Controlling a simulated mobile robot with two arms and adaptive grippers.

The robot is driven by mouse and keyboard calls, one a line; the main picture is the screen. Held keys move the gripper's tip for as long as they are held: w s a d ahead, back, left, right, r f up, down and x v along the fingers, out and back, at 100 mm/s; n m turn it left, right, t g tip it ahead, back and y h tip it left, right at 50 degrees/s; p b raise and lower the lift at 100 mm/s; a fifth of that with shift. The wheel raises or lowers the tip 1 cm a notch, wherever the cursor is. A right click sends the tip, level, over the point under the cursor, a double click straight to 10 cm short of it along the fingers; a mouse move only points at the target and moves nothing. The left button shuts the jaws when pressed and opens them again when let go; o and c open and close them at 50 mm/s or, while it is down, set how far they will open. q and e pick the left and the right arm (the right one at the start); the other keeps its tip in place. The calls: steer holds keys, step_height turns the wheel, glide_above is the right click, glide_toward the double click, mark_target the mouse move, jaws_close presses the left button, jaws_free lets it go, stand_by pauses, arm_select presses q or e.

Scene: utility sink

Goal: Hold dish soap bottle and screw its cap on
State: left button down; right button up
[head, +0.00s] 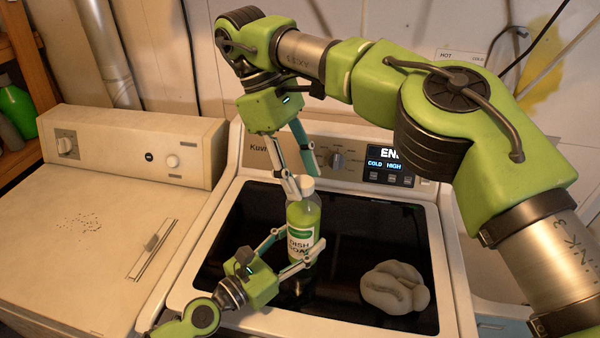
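The dish soap bottle (303,217), green with a white and green label, is upright over the dark glass washer lid. Its white cap (307,184) sits at the top of its neck; I cannot tell how tightly it is seated. My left gripper (299,246) comes from the lower left, with its fingers on both sides of the lower bottle, shut on it. My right gripper (302,183) reaches down from above, its fingertips on either side of the cap, shut on it. The fingers hide part of the label and the cap's left side.
The glass lid (355,225) belongs to a white washer with a lit display (389,165). A crumpled pale cloth (395,287) lies on the lid's right. An older cream machine (95,215) stands at left. A green bottle (17,108) is on a wooden shelf.

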steer(key=shift+r, duration=2.25)
steer(key=shift+c, duration=0.2)
